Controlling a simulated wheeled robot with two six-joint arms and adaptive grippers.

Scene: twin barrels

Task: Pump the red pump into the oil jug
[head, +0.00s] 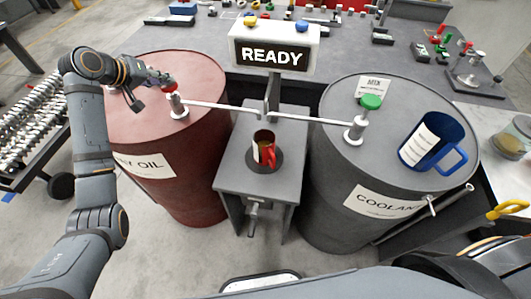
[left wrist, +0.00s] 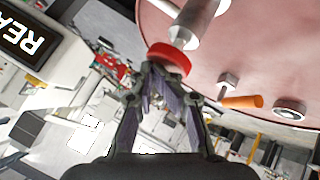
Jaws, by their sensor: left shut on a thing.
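The red pump (head: 178,106) stands on the red oil barrel (head: 190,72); its red knob (head: 169,86) tops a grey stem. A thin spout runs right from it toward the stand. My left gripper (head: 163,81) is shut at the knob. In the left wrist view its fingertips (left wrist: 166,72) meet the red knob (left wrist: 172,56), the stem beyond. The grip's far side is hidden. The red oil jug (head: 270,156) with a white label stands upright on the grey stand between the barrels. My right gripper is not in view.
The grey coolant barrel (head: 335,110) on the right carries a green-knobbed pump (head: 371,102) and a blue jug (head: 447,132). A READY sign (head: 273,55) rises behind the stand. A bench with parts lies behind. An orange lever (left wrist: 240,102) shows in the left wrist view.

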